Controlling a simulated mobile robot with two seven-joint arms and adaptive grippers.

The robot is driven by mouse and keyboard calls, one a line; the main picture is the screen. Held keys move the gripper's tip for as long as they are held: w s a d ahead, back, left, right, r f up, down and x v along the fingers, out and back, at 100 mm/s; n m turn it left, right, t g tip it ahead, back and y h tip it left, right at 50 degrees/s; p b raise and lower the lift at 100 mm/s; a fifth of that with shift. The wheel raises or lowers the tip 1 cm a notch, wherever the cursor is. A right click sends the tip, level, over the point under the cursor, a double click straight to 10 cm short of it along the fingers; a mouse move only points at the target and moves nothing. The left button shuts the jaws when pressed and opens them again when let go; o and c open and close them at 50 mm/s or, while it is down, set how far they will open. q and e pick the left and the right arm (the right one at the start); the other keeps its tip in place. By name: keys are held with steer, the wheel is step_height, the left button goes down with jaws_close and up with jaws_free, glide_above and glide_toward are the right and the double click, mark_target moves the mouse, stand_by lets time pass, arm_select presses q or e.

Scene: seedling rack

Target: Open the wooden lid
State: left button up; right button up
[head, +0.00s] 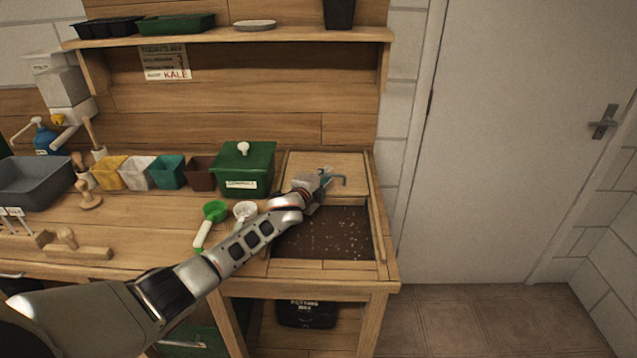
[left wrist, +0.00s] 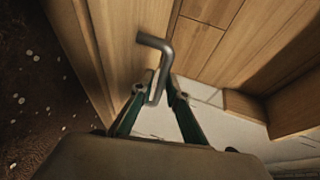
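The wooden lid (head: 318,160) lies flat over the back part of the soil bin, with its wood also in the left wrist view (left wrist: 105,35). A grey metal handle (head: 339,177) stands at the lid's front edge; in the left wrist view the bent handle (left wrist: 157,45) runs between my fingertips. My left gripper (head: 327,177) appears closed around this handle, its green fingers (left wrist: 160,82) converging on the bar. The front of the bin is uncovered and shows dark soil (head: 325,235) with white specks. My right gripper is not in view.
A green box (head: 260,168) with a white knob stands left of the lid. A green scoop (head: 214,211) and a white scoop (head: 245,210) lie near my forearm. A wooden back wall and shelf (head: 290,37) rise behind. A door (head: 530,130) is at right.

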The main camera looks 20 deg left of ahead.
arm_select(q)
steer(key=v, duration=1.1)
steer(key=shift+s, duration=0.35)
steer(key=shift+f, duration=0.1)
